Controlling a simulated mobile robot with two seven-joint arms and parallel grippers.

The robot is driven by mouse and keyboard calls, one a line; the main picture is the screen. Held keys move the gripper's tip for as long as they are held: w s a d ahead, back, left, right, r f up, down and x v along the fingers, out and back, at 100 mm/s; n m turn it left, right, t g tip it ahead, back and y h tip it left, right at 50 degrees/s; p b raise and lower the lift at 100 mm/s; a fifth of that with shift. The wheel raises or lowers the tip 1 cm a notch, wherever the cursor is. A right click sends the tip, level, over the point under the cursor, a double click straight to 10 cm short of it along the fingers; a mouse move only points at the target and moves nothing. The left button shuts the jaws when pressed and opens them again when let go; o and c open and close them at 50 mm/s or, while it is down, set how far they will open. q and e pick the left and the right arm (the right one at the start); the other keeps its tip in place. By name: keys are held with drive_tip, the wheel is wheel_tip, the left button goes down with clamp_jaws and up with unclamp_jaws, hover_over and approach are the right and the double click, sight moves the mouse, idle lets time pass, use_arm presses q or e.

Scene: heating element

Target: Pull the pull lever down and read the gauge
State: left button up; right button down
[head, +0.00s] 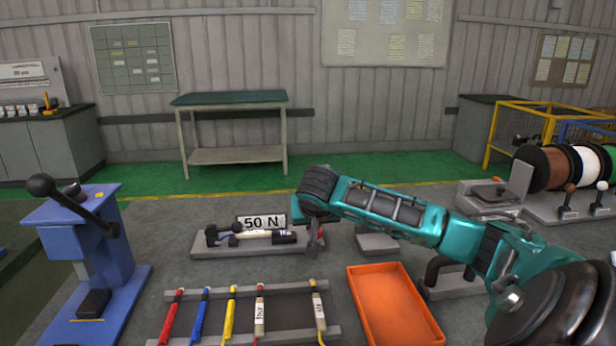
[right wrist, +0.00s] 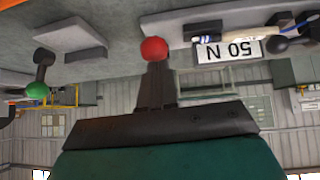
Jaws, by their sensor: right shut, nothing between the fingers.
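A white plate reading "50 N" (head: 261,222) stands on a grey base (head: 220,250), behind a black and cream device (head: 262,235). In the right wrist view the plate (right wrist: 228,51) appears upside down. A blue stand (head: 88,240) at the left carries a black lever (head: 72,203) with a ball knob, raised to the left. I cannot tell for certain which part is the pull lever. My right gripper (head: 315,248) is shut and empty, pointing down just right of the plate. In its wrist view a red ball (right wrist: 154,49) shows at the fingertips; contact is unclear. My left gripper is out of view.
A rack (head: 325,330) with several coloured tools lies in front, beside an orange tray (head: 395,305). A green-knobbed lever (right wrist: 38,90) shows in the wrist view. Cable spools (head: 590,165) and small levers (head: 568,200) stand at the right. A table (head: 230,100) stands behind.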

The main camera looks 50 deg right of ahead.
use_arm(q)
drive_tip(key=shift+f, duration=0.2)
use_arm(e)
drive_tip(key=shift+s+a+f, duration=0.1)
drive_tip(key=shift+s+f, duration=0.1)
drive_tip(key=shift+f, duration=0.2)
